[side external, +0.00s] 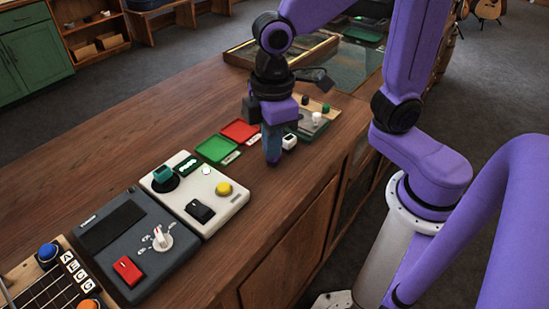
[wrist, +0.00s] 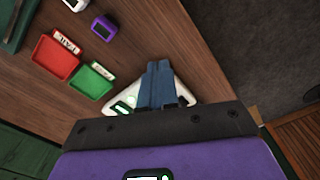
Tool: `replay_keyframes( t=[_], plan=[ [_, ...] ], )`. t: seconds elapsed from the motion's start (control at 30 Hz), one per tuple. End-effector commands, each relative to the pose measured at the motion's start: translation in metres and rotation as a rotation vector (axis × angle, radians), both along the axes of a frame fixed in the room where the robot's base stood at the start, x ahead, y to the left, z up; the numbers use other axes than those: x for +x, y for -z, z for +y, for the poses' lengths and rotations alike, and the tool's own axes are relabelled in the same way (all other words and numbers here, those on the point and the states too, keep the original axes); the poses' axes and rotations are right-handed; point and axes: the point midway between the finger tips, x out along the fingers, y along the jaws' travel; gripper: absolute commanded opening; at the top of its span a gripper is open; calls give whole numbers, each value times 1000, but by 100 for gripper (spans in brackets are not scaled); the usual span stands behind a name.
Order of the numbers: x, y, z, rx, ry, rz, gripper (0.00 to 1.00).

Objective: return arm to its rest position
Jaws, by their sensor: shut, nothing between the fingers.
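My arm is purple with black joints and rises from a pale base at the right of the side external view. My gripper (side external: 272,158) points down over the wooden counter, beside a small white box with a dark face. Its blue fingers are together with nothing between them. In the wrist view the closed fingers (wrist: 158,66) cover part of a white panel (wrist: 122,104). I cannot tell exactly how high the fingertips are above the counter.
A green tray (side external: 216,149) and red tray (side external: 240,131) lie left of my gripper. The white panel (side external: 222,210), a dark grey panel (side external: 112,238) and a fretted board (side external: 45,302) line the counter. The small white box (side external: 289,142) stands close to my fingers.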

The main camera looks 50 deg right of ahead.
Motion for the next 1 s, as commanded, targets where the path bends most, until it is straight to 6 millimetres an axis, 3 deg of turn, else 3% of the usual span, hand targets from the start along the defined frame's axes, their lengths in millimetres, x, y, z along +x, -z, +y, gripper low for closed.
replay_keyframes(
  t=[0.3,0.5,0.7,1.0],
  plan=[
    [-66,8,-66,11,-17,-5,0],
    [-99,15,-95,16,-25,-7,0],
    [-112,18,-106,18,-29,-7,0],
    [-113,18,-107,18,-30,-7,0]
  ],
)
